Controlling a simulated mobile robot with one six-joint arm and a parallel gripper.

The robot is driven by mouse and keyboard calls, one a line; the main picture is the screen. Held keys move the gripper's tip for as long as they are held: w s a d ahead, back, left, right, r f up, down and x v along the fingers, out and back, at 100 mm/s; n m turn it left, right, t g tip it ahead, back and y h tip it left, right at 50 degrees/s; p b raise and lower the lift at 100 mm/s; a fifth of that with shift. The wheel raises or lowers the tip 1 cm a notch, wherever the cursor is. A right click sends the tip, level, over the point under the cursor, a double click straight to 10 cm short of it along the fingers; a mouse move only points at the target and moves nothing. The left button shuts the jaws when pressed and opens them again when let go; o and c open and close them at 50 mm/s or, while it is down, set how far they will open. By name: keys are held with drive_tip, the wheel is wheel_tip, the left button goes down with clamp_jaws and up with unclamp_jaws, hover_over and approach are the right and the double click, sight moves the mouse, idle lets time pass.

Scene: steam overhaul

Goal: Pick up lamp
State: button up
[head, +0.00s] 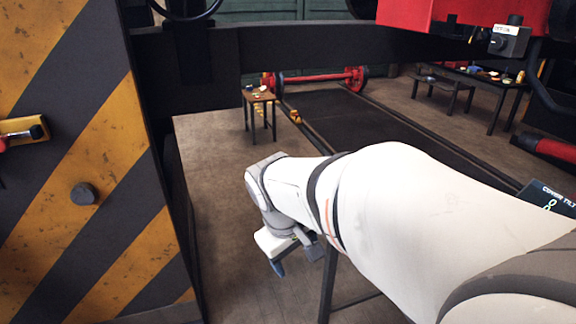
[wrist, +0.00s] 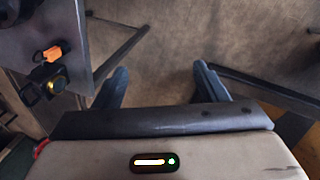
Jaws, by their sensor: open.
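No thing in these frames is clearly the lamp. In the wrist view, a small orange item (wrist: 52,53) and a dark round item with a yellow ring (wrist: 57,86) lie on a grey surface at the left; I cannot tell if either is the lamp. My gripper (wrist: 160,82) is open, with its two dark fingers apart and only brown floor seen between them. In the head view my gripper (head: 279,268) points down, partly hidden by my own wrist, low beside a dark table leg.
A striped yellow-black panel (head: 90,150) stands close on the left. A small table (head: 258,97) with small items stands farther back. A long table (head: 470,78) and bench stand at the far right. A red wheelset (head: 315,79) is behind. Open floor (head: 215,180) lies left of my arm.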

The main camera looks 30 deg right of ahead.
drive_tip(key=o, duration=0.6)
drive_tip(key=w+d+n+g+h, duration=0.1)
drive_tip(key=w+d+n+h, duration=0.1)
drive_tip(key=w+d, duration=0.2)
drive_tip(key=w+d+f+n+g+h+b, duration=0.1)
drive_tip(key=w+d+n+h, duration=0.1)
drive_tip(key=d, duration=0.7)
drive_tip(key=w+d+f+n+g+h, duration=0.1)
drive_tip(key=w+d+n+h, duration=0.1)
drive_tip(key=w+d, duration=0.3)
drive_tip(key=shift+w+d+f+n+g+h+b, duration=0.1)
drive_tip(key=shift+w+d+n+g+h+b, duration=0.1)
drive_tip(key=shift+d+h, duration=0.3)
drive_tip(key=shift+w+d+f+n+g+h+b, duration=0.1)
drive_tip(key=shift+d+g+h, duration=0.1)
drive_tip(key=shift+d+h, duration=0.25)
drive_tip(key=shift+c, duration=0.2)
drive_tip(key=shift+w+d+f+n+t+h, duration=0.1)
drive_tip(key=shift+w+d+f+n+h, duration=1.4)
drive_tip(key=shift+d, duration=2.35)
drive_tip(key=shift+w+d+f+n+t+h, duration=0.1)
drive_tip(key=shift+w+d+f+n+h, duration=0.65)
drive_tip(key=shift+w+d, duration=2.25)
drive_tip(key=shift+w+d+f+n+t+h, duration=0.1)
drive_tip(key=shift+w+d+f+n+h, duration=1.1)
drive_tip(key=shift+d, duration=3.55)
